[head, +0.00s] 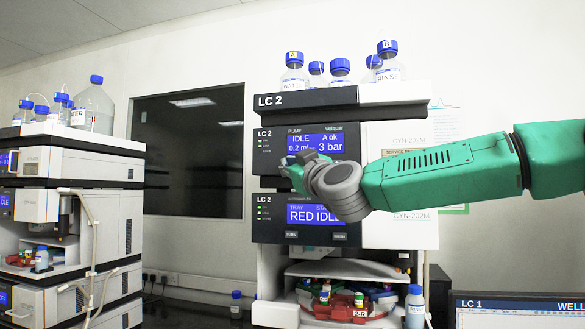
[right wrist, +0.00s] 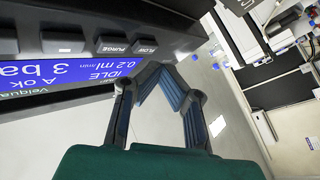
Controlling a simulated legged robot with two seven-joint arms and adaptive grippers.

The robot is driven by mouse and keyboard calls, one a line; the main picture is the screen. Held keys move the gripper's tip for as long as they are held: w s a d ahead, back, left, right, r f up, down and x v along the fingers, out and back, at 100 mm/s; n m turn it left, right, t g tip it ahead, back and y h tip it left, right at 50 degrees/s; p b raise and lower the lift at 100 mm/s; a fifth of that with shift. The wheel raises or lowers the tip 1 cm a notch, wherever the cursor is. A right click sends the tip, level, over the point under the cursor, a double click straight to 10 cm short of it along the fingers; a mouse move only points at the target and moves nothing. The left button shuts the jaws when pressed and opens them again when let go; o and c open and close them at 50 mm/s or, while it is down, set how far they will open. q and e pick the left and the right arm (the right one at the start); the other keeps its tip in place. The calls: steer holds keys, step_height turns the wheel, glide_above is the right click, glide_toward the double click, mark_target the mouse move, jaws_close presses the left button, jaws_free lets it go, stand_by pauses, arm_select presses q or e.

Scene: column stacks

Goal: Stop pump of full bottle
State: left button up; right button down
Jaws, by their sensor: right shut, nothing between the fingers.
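The LC 2 column stack (head: 390,215) stands in the middle of the head view. Its pump display (head: 318,144) reads IDLE, 0.2 ml/min, A ok, 3 bar. My right gripper (head: 292,163) is shut and empty, in front of the pump panel's lower edge. In the right wrist view its fingers (right wrist: 160,76) meet beside the FLOW button (right wrist: 145,46) and the PURGE button (right wrist: 112,45); I cannot tell whether they touch the panel. A white bottle with a blue cap (head: 415,307) stands at the stack's lower right; its fill is unclear. My left gripper is out of view.
Several blue-capped bottles (head: 340,72) stand on top of LC 2. A tray display (head: 300,214) reads RED IDLE. Another stack (head: 75,175) with a large clear bottle (head: 95,105) is at left. A monitor (head: 520,308) marked LC 1 is at lower right.

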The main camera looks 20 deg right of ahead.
steer(key=s+a, duration=0.1)
steer(key=s, duration=0.1)
steer(key=s+a, duration=0.2)
steer(key=shift+s+b, duration=0.1)
steer(key=shift+b, duration=0.3)
stand_by(0.9)
